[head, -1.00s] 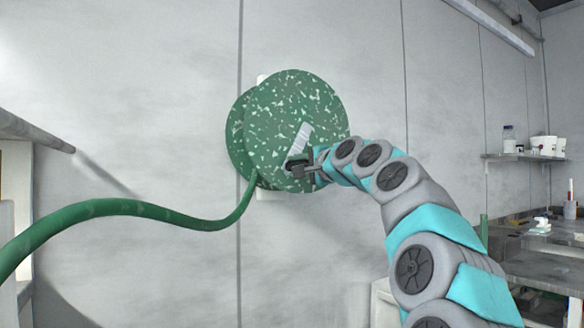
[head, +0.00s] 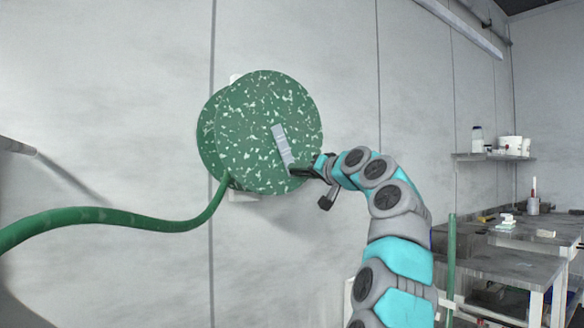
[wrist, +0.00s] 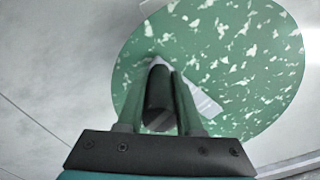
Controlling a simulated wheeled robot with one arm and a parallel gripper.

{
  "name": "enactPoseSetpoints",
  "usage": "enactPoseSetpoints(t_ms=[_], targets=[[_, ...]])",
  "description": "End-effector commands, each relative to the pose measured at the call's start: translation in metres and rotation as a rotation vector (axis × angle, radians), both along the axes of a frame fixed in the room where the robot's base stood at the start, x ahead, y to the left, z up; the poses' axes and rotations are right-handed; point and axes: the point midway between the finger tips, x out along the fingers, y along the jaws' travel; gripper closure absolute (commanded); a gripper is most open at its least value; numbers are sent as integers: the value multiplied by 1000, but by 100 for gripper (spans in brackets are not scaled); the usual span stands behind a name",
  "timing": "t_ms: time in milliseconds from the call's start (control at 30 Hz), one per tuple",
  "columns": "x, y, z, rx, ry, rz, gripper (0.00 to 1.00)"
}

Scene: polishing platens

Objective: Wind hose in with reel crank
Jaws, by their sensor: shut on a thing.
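The hose reel (head: 255,120) is a speckled green drum on the grey wall in the head view. Its pale crank arm (head: 282,144) runs from near the middle of the face down to the lower right. My gripper (head: 298,171) is at the crank's lower end. In the wrist view, my gripper (wrist: 160,95) has its two fingers on either side of the dark crank handle (wrist: 158,88), shut on it. The crank arm (wrist: 205,103) shows behind the fingers, against the reel face (wrist: 240,60). The green hose (head: 120,217) leaves the reel's bottom and sags away to the left.
A wall shelf (head: 495,156) with a jar and white containers is at the right. Below it stands a workbench (head: 510,265) with small items. A green upright post (head: 451,260) is near my arm. The wall around the reel is clear.

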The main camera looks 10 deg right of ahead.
Motion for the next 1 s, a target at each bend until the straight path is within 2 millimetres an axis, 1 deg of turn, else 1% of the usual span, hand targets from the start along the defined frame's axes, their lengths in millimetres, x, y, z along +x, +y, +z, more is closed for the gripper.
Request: enactPoseSetpoints(t_ms=[33,200,500,1000], targets=[[4,-6,3,-33,-9,-5,100],[6,-16,10,-127,-50,-5,100],[9,-24,15,-119,-48,-3,100],[11,-25,15,-117,-49,-3,100]])
